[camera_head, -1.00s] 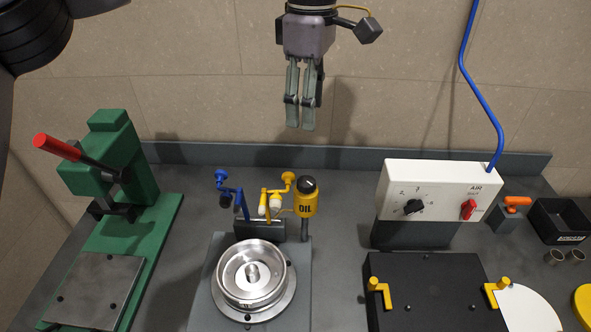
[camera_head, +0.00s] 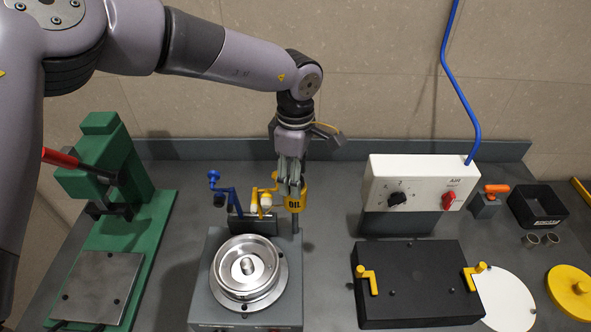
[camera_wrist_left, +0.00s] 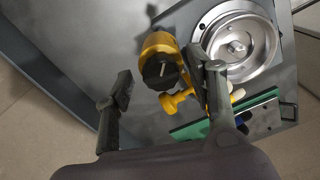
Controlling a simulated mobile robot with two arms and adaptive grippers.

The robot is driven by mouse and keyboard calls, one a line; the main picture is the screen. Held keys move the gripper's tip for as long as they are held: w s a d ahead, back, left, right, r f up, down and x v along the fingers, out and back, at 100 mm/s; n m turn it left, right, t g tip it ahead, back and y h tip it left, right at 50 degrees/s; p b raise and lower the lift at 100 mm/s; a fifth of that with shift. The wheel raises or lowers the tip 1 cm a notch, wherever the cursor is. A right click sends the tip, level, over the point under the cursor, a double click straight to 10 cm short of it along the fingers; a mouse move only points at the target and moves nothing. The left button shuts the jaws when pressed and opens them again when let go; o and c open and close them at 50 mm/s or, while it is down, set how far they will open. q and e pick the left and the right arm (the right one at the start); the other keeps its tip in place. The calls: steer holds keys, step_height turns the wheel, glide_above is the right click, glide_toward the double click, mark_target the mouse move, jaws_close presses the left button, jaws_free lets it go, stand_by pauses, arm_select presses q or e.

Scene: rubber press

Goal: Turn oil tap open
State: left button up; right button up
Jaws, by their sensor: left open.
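The yellow oil unit (camera_head: 294,203), marked OIL, stands behind the round metal dish (camera_head: 246,267). Its black knob is hidden by my gripper in the head view, but the black knob (camera_wrist_left: 160,71) shows in the left wrist view. A yellow tap arm (camera_head: 266,195) is beside it on the left. My left gripper (camera_head: 290,190) points down at the top of the oil unit. In the left wrist view the left gripper (camera_wrist_left: 163,90) is open, with the knob between and beyond its fingers. I cannot tell if a finger touches it. My right gripper is not in view.
A blue tap (camera_head: 225,191) stands left of the yellow one. A green press (camera_head: 110,180) with a red handle is at the left. A white air box (camera_head: 415,183) and a black plate (camera_head: 415,280) with yellow clamps are at the right.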

arm_select(q)
steer(key=shift+c, duration=0.3)
steer(key=c, duration=1.1)
